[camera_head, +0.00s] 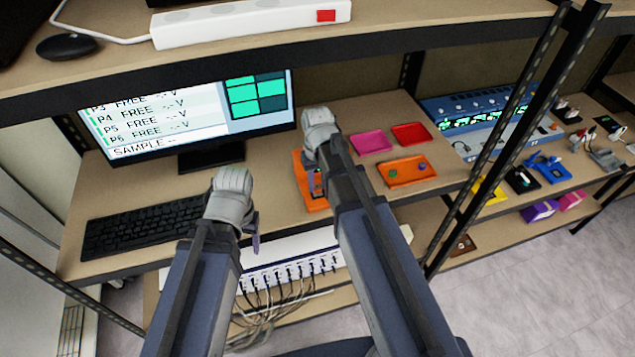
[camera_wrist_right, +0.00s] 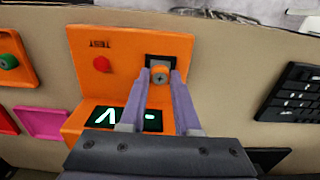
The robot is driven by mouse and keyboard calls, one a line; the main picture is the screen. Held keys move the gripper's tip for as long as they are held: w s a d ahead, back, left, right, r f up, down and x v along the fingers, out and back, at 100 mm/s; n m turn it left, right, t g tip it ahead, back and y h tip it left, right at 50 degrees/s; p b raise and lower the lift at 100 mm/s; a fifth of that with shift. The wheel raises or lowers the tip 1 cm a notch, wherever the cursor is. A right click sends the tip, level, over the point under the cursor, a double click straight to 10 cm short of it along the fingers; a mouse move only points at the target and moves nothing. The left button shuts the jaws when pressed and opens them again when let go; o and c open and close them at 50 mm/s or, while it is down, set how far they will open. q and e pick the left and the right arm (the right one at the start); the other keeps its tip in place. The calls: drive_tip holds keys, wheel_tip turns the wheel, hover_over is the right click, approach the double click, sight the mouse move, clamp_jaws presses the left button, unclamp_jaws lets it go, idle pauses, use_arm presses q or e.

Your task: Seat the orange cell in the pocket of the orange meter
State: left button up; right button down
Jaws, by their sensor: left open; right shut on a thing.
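The orange meter (camera_wrist_right: 128,65) stands on the desk, with a red button, a TEST label and a dark display with pale green marks. It is partly hidden by my right arm in the head view (camera_head: 312,200). My right gripper (camera_wrist_right: 160,73) is shut on the orange cell (camera_wrist_right: 160,77), which shows end-on between the fingertips. The cell is at the black pocket (camera_wrist_right: 150,60) of the meter; I cannot tell how deep it sits. My left gripper (camera_head: 255,240) is open and empty in front of the desk edge, beside the keyboard.
An orange tray (camera_head: 402,180) with small coloured cells, a pink tray (camera_head: 371,142) and a red tray (camera_head: 411,134) lie right of the meter. A keyboard (camera_head: 140,228) and monitor (camera_head: 190,105) are on the left. A shelf post (camera_head: 490,150) stands at the right.

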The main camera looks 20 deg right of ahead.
sight(318, 187)
drive_tip(key=shift+f+b, duration=0.6)
idle(0.7)
drive_tip(key=c, duration=0.5)
unclamp_jaws()
drive_tip(key=shift+c, duration=0.2)
wheel_tip(318, 187, up, 8)
drive_tip(key=p, duration=0.8)
drive_tip(key=s+a+f+n+b, duration=0.1)
drive_tip(key=s+a+f+b, duration=0.4)
drive_tip(key=s+f+b, duration=0.2)
drive_tip(key=s+a+f+n+h+b, duration=0.1)
drive_tip(key=s+a+f+n+b, duration=0.1)
drive_tip(key=s+a+f+b, duration=0.3)
wheel_tip(318, 187, down, 3)
drive_tip(key=s+b, duration=0.2)
drive_tip(key=b, duration=0.1)
drive_tip(key=shift+a, duration=0.25)
